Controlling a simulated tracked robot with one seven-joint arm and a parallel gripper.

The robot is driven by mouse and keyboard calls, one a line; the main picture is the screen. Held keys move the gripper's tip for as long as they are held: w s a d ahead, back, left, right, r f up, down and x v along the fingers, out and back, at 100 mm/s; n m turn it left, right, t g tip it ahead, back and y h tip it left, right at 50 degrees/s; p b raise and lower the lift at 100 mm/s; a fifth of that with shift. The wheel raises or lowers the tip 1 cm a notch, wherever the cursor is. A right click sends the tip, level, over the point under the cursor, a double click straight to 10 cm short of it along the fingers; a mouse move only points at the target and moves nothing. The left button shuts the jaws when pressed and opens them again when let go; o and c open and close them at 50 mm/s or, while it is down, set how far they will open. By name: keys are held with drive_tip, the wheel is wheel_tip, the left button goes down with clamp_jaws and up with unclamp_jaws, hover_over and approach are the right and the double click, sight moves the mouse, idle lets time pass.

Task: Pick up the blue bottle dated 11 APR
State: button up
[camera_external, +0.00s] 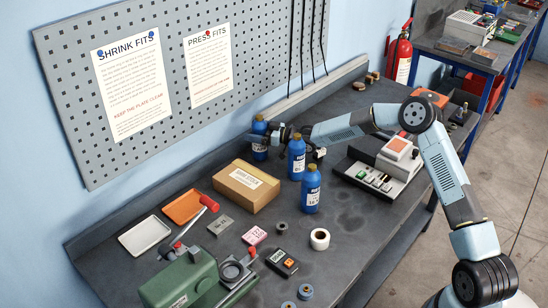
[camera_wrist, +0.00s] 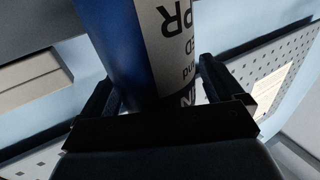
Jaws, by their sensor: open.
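Three blue bottles with white labels stand upright on the bench. The back left bottle (camera_external: 259,150) is at my gripper (camera_external: 268,134); the middle bottle (camera_external: 297,163) and the front bottle (camera_external: 311,199) stand to the right of it. In the wrist view, a blue bottle (camera_wrist: 115,40) fills the space between the two fingers of my gripper (camera_wrist: 158,92). Its white label shows "PR" upside down; the day number is out of view. The jaws are open around the bottle. The label dates in the external view are too small to read.
A cardboard box (camera_external: 246,186) stands left of the bottles. A white-and-grey device (camera_external: 390,165) sits to the right, below my arm. A pegboard (camera_external: 190,80) rises behind the bench. A tape roll (camera_external: 320,239) lies in front of the bottles.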

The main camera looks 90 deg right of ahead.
drive_tip(key=shift+c, duration=0.2)
drive_tip(key=c, duration=1.3)
drive_tip(key=shift+d, duration=0.1)
drive_tip(key=shift+c, duration=0.6)
drive_tip(key=shift+r, duration=0.15)
